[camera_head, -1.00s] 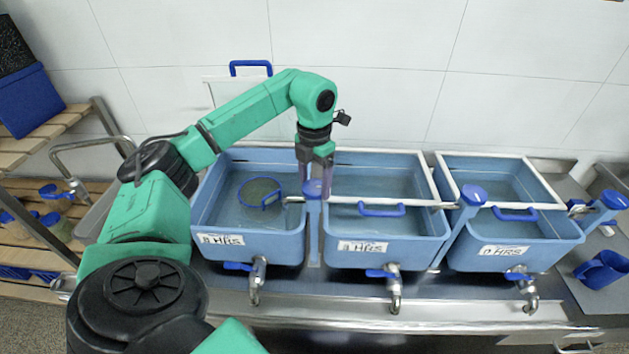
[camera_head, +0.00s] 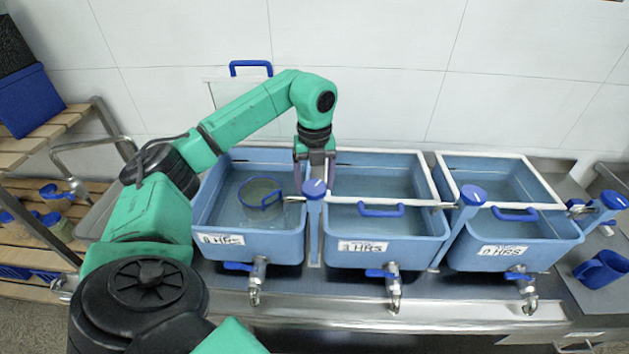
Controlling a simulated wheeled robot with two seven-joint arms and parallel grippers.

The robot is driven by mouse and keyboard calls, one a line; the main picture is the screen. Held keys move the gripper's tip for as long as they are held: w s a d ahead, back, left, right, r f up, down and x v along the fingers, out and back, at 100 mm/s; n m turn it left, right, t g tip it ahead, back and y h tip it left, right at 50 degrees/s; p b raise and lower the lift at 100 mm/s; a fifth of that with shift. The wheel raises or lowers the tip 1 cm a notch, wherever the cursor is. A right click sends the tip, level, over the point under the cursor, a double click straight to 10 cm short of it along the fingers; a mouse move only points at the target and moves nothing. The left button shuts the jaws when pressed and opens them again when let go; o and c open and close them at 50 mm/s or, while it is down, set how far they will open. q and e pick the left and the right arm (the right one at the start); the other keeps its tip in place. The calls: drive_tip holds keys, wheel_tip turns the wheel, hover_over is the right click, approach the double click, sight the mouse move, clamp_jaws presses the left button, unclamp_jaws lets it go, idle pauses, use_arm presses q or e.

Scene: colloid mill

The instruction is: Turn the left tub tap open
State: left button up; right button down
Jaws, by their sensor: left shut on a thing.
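The left tub (camera_head: 250,243) is a blue basin of water with a label on its front. Its tap is a blue post between the left and middle tubs, with a round blue knob (camera_head: 314,187) on top and a short metal spout (camera_head: 294,199) pointing left over the tub. My left gripper (camera_head: 315,183) points down from above, with one finger on each side of the knob, shut on it. A pale mark shows on the knob's top. My right gripper is not in view.
Drain valves (camera_head: 256,275) stick out in front. A blue jug (camera_head: 604,268) stands far right.

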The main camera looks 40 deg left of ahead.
sight(315, 186)
use_arm(q)
drive_tip(key=n, duration=0.6)
drive_tip(key=shift+r, duration=0.15)
drive_tip(key=shift+n, duration=0.3)
drive_tip(key=o, duration=1.3)
drive_tip(key=shift+c, duration=0.2)
drive_tip(key=shift+r, duration=0.3)
wheel_tip(315, 186, up, 4)
drive_tip(key=shift+w+f+b, duration=0.1)
drive_tip(key=shift+f+b, duration=0.15)
drive_tip(key=shift+b, duration=0.15)
wheel_tip(315, 186, up, 10)
drive_tip(key=p, duration=0.2)
drive_tip(key=shift+r+p, duration=0.2)
drive_tip(key=shift+p, duration=0.1)
